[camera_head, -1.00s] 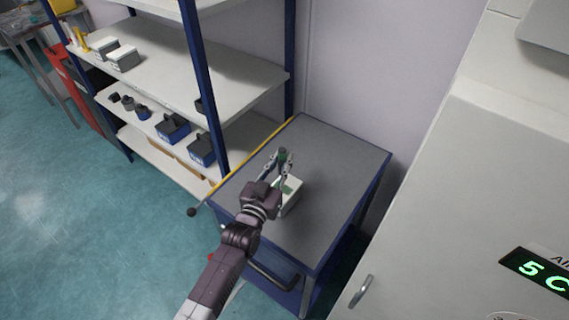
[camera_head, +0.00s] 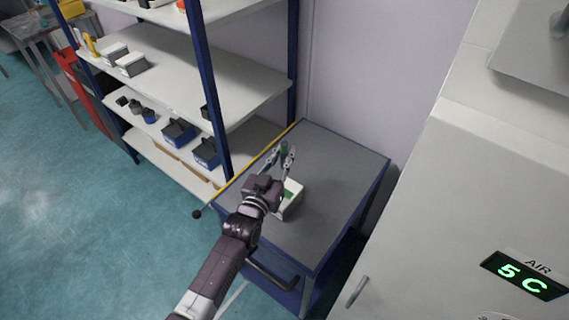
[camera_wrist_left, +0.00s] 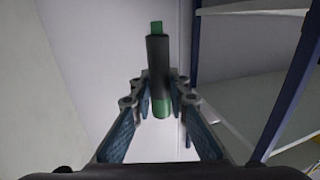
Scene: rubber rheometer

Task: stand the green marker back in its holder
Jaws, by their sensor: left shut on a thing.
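The green marker (camera_wrist_left: 158,75) is upright in the left wrist view, with a dark middle part and green at its top and bottom. My left gripper (camera_wrist_left: 160,95) is shut on it, with a finger on each side. In the head view the marker (camera_head: 284,148) shows small between the fingertips of my left gripper (camera_head: 283,157), above the grey cart top. A small white box (camera_head: 292,208) with green on its top stands on the cart, partly hidden by the gripper. I cannot tell whether it is the holder. My right gripper is not in view.
The grey cart top (camera_head: 335,175) is clear to the right of the box. A shelf rack (camera_head: 180,75) with several boxes and dark containers stands at the left. A large pale machine (camera_head: 450,200) with a green display stands at the right.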

